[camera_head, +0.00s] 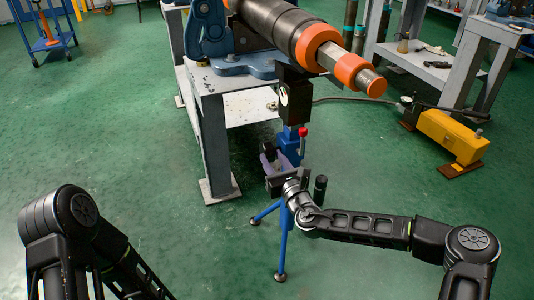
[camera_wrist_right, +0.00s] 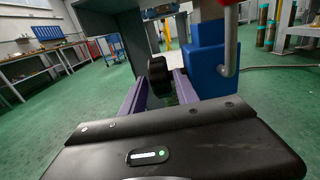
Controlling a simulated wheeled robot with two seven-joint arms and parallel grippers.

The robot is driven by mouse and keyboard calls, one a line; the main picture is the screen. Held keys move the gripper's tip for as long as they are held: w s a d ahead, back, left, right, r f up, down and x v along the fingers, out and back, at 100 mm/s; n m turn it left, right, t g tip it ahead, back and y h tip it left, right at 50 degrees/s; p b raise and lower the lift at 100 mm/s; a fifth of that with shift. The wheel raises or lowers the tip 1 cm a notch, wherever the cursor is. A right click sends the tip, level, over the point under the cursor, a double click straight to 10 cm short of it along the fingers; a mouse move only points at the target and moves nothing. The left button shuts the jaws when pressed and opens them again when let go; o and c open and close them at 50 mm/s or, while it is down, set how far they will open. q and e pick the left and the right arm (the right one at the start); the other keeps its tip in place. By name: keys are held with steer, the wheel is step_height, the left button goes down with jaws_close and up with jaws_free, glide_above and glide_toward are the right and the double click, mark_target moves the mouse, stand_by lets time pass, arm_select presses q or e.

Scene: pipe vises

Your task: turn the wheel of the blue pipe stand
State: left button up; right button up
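The blue pipe stand (camera_head: 289,140) stands on the floor in front of the grey workbench, on thin blue tripod legs. Its blue body also shows in the right wrist view (camera_wrist_right: 205,60). A small dark wheel (camera_wrist_right: 158,74) shows on the left side of that body. My right gripper (camera_head: 279,158) is at the stand, its purple fingers apart. In the wrist view the wheel appears between the far ends of the fingers; I cannot tell whether they touch it. My left arm (camera_head: 65,215) is at the lower left; its gripper is out of view.
A dark pipe (camera_head: 275,25) with orange collars extends over the stand from the workbench (camera_head: 215,130). A red-knobbed lever (camera_head: 303,132) is on the stand. A yellow pump (camera_head: 452,135) with a hose lies on the right. Open green floor lies left.

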mark_target(267, 150)
steer(key=b+x, duration=0.1)
steer(key=x, duration=0.3)
steer(key=shift+f+b, duration=0.15)
steer(key=shift+b, duration=0.15)
steer(key=shift+w+a, duration=0.15)
steer(key=shift+w, duration=0.25)
steer(key=shift+c, duration=0.2)
jaws_close()
